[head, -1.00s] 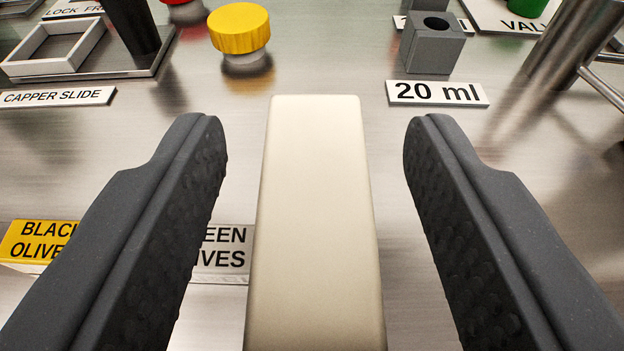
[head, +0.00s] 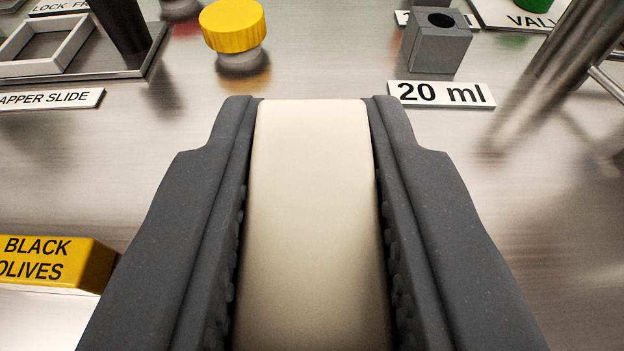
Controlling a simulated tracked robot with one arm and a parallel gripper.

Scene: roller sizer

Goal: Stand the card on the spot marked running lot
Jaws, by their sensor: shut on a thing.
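My gripper (head: 312,112) is shut on a long, smooth cream block (head: 314,215), with one dark ribbed finger against each side. The block runs from the bottom edge of the head view up to the fingertips; its lower end is out of sight. No wording shows on it, so I cannot tell whether it is the card. A yellow block lettered BLACK OLIVES (head: 45,262) lies at the lower left, partly cut off by the picture edge. No spot marked running lot is in view.
A yellow ribbed knob (head: 233,27) and a grey block with a round hole (head: 437,42) stand ahead, the latter behind a 20 ml label (head: 441,94). A CAPPER SLIDE label (head: 50,99) and a square frame (head: 45,50) are at left. Metal rods (head: 560,75) rise at right.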

